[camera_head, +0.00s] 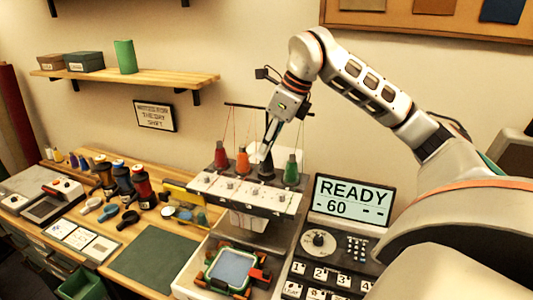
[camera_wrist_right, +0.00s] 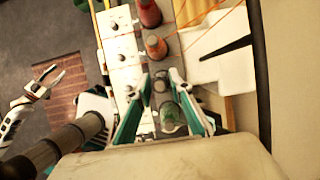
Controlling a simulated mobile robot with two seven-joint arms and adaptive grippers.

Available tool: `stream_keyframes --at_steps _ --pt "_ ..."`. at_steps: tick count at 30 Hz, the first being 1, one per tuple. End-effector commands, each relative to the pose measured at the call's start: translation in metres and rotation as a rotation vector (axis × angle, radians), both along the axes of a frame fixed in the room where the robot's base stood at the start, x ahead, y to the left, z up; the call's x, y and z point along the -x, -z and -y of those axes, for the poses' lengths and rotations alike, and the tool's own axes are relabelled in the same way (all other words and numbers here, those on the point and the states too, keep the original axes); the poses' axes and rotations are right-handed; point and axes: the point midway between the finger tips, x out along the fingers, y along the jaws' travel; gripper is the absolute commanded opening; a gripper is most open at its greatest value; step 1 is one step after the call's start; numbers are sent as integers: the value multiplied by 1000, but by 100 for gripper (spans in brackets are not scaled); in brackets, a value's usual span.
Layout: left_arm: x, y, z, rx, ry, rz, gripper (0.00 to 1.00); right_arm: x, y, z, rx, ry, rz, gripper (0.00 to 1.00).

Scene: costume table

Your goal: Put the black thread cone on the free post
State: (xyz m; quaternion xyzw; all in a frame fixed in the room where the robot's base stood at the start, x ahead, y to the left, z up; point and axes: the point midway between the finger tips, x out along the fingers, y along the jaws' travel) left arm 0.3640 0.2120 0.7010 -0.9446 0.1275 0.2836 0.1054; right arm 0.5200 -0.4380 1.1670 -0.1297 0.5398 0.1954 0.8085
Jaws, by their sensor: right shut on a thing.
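My right gripper (camera_head: 267,148) reaches down from above onto the thread stand of the machine. It is shut on the black thread cone (camera_head: 266,170), which stands upright in the row between the orange cone (camera_head: 243,162) and the green cone (camera_head: 291,171). The dark red cone (camera_head: 221,157) is at the row's left end. In the right wrist view the black cone (camera_wrist_right: 160,86) is between the fingertips, with the green cone (camera_wrist_right: 172,120) close by. The post under the black cone is hidden. My left gripper (camera_wrist_right: 56,76) shows small in the right wrist view, its fingers apart.
Several large spools (camera_head: 122,180) stand on the table at left. A hoop (camera_head: 229,270) lies below the machine head. A control panel with a READY screen (camera_head: 348,200) is right of the cones. A thin thread guide bar (camera_head: 240,105) stands behind the gripper.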

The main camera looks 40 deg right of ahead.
Motion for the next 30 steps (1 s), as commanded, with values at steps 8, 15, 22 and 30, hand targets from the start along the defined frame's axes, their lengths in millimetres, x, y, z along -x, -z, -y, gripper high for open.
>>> stream_keyframes --at_steps 8,15,22,30 --pt "2 0 11 13 13 2 40 0 13 0 -1 1 1 1" --pt "2 1 9 11 10 3 40 0 15 0 0 1 0 1" --pt "2 1 9 11 8 3 40 0 16 0 0 1 0 38" --pt "2 0 8 11 8 3 40 0 14 0 -1 1 1 38"
